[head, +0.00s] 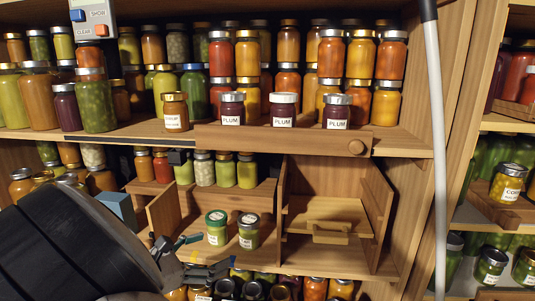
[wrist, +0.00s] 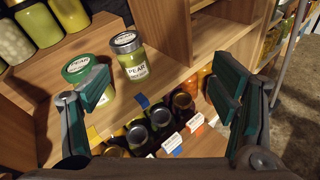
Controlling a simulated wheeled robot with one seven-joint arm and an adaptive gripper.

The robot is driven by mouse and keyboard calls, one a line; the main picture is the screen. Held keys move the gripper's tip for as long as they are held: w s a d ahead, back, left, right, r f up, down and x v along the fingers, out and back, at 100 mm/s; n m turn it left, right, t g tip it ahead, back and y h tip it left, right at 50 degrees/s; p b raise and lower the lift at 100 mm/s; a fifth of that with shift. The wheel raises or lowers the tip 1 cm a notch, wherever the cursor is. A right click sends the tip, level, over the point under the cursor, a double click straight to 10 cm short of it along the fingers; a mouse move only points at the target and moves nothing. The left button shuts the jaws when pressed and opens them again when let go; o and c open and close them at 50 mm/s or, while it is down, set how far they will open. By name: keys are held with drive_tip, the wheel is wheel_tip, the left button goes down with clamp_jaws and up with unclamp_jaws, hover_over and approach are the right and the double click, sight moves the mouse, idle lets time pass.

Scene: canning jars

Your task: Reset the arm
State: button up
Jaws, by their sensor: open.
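My gripper (head: 192,256) is in the lower left of the head view, beside the middle shelf of the wooden cabinet. In the wrist view my gripper (wrist: 165,95) has its two green-padded fingers wide apart, with nothing held between them. A green-lidded jar (head: 216,228) and a grey-lidded jar (head: 249,232) stand upright side by side on that shelf. In the wrist view the grey-lidded jar (wrist: 130,57) reads PEAR and stands clear of the fingers. The green-lidded jar (wrist: 88,78) is partly hidden behind the left finger; whether they touch I cannot tell.
An upper shelf (head: 270,143) holds many jars, with labelled PLUM jars in front. Below are more jars (wrist: 160,115) with labels along the edge. A compartment (head: 330,215) right of the pear jars holds a wooden piece with a handle. A pale pole (head: 437,130) stands at right.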

drive_tip(key=s+d+r+m+g+y, duration=0.1)
drive_tip(key=s+d+r+m+g, duration=0.25)
drive_tip(key=d, duration=0.55)
drive_tip(key=s+d+r+m+g+y, duration=0.1)
drive_tip(key=s+d+r+m+g, duration=0.3)
drive_tip(key=d, duration=0.6)
drive_tip(key=s+d+r+m+g+y, duration=0.1)
drive_tip(key=s+d+r+m+g, duration=0.25)
drive_tip(key=d+m, duration=0.4)
drive_tip(key=s+d+r+m+y, duration=0.1)
drive_tip(key=s+d+m+y, duration=0.1)
drive_tip(key=s+d, duration=0.35)
drive_tip(key=s+d+r+m+y, duration=0.2)
drive_tip(key=s+d+m, duration=0.1)
drive_tip(key=s, duration=0.5)
drive_tip(key=s+a+f+m+y, duration=0.25)
drive_tip(key=s+m, duration=0.25)
drive_tip(key=s, duration=0.5)
wheel_tip(320, 180, up, 22)
drive_tip(key=t+y+p, duration=0.1)
drive_tip(key=t+p, duration=0.3)
drive_tip(key=p, duration=1.6)
drive_tip(key=shift+d, duration=0.35)
